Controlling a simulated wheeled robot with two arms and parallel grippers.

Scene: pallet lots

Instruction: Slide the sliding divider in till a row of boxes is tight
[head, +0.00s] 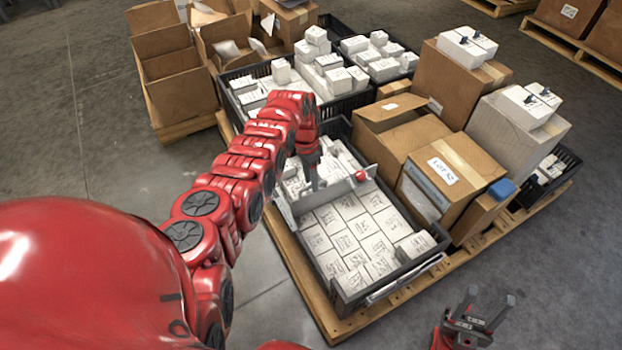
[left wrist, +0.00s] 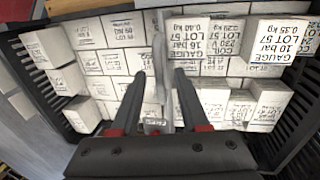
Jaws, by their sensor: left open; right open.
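The sliding divider (head: 334,194) is a grey metal plate standing across the black crate (head: 349,299), with a red knob near its right end. White labelled boxes (head: 345,241) fill the crate's near part in rows; more white boxes stand beyond the divider. My left gripper (head: 314,184) reaches down into the crate at the divider. In the left wrist view its two fingers (left wrist: 160,74) are apart, with the thin divider plate (left wrist: 163,55) between them, seen nearly edge-on; I cannot tell if they touch it. My right gripper (head: 482,312) is open and empty, outside the pallet at the lower right.
The crate stands on a wooden pallet (head: 291,262). Cardboard boxes (head: 451,178) crowd its right side, some with white boxes on top. Another black crate (head: 337,105) of white boxes stands behind. Open cartons (head: 172,76) are at the back left. The floor at left is clear.

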